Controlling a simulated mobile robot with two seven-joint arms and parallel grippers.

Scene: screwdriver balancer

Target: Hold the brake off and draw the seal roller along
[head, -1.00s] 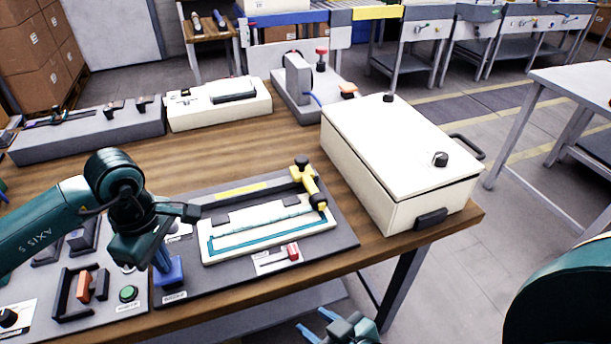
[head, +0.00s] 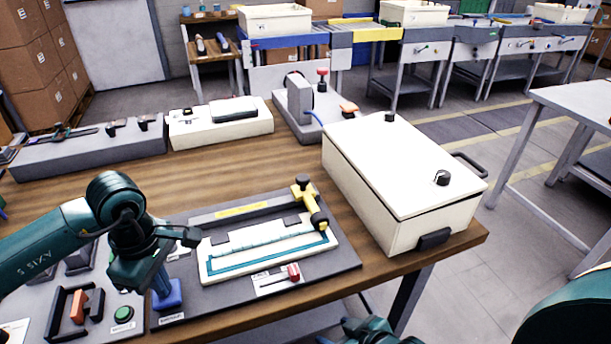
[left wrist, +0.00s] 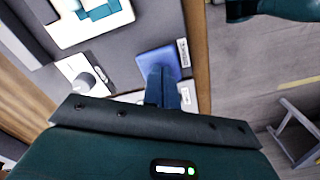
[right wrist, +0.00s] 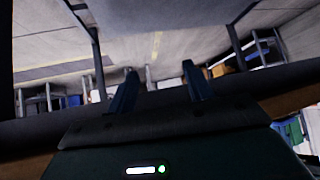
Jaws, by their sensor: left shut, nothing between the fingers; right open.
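My left gripper (head: 160,284) is shut with nothing between its fingers. It points down at a blue pad (head: 174,298) on the dark panel (head: 345,258), its tips at or just over the pad. The left wrist view shows the same fingers (left wrist: 162,88) over the blue pad (left wrist: 158,60); whether the pad is pressed down I cannot tell. The yellow-and-black roller handle (head: 312,205) stands at the right end of a white plate (head: 210,272) with a teal outline. My right gripper (right wrist: 160,90) is open and empty, away from the panel.
A red-handled lever (head: 293,272) sits in front of the plate. A cream lidded box (head: 400,180) stands to the right of the panel. A green button (head: 124,313) and an orange rocker (head: 95,304) are on the panel at left.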

